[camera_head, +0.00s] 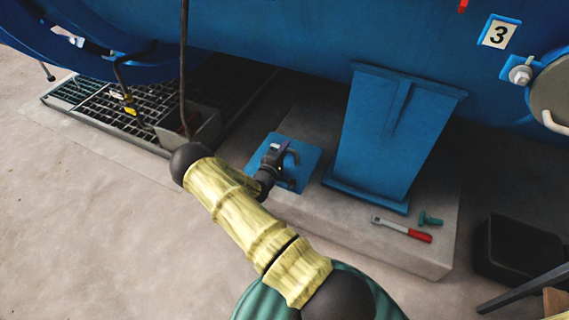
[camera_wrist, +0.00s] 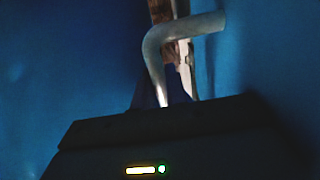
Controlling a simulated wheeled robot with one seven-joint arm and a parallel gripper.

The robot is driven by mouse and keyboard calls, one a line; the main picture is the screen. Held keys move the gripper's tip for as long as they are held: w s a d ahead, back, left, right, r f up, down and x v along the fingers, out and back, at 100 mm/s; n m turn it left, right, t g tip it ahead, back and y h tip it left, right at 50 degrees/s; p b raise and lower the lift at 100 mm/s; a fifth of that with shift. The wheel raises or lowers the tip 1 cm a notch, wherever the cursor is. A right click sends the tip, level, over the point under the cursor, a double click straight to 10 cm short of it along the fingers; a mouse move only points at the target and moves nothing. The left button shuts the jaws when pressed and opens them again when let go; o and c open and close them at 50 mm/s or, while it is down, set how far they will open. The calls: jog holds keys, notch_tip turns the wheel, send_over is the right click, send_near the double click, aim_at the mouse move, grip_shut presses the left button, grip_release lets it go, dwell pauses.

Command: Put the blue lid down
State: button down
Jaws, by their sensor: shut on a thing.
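The blue lid (camera_head: 308,159) is a flat square plate low over the left end of the concrete plinth, left of the blue support leg. I cannot tell whether it touches the plinth. A pale bent handle (camera_head: 291,157) stands on its face. My gripper (camera_head: 277,158) is shut on this handle, and my arm hides the plate's lower left part. In the wrist view the bent handle (camera_wrist: 167,55) rises beyond the dark gripper body, with blue lid surface (camera_wrist: 60,70) around it. The fingertips are dark and unclear there.
The concrete plinth (camera_head: 335,222) carries the blue support leg (camera_head: 390,135), a red-handled tool (camera_head: 402,229) and a green piece (camera_head: 430,219). A black bin (camera_head: 520,250) stands right. A floor grate (camera_head: 100,105) and grey box (camera_head: 190,127) lie left. Bare floor is open at front left.

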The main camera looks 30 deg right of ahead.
aim_at(285, 160)
jog(key=shift+f, duration=0.4)
jog(key=shift+f+b, duration=1.3)
jog(key=shift+f, duration=0.6)
jog(key=c, duration=1.8)
grip_release()
jog(key=shift+f, duration=0.25)
jog(key=o, duration=0.4)
jog(key=shift+r, duration=0.15)
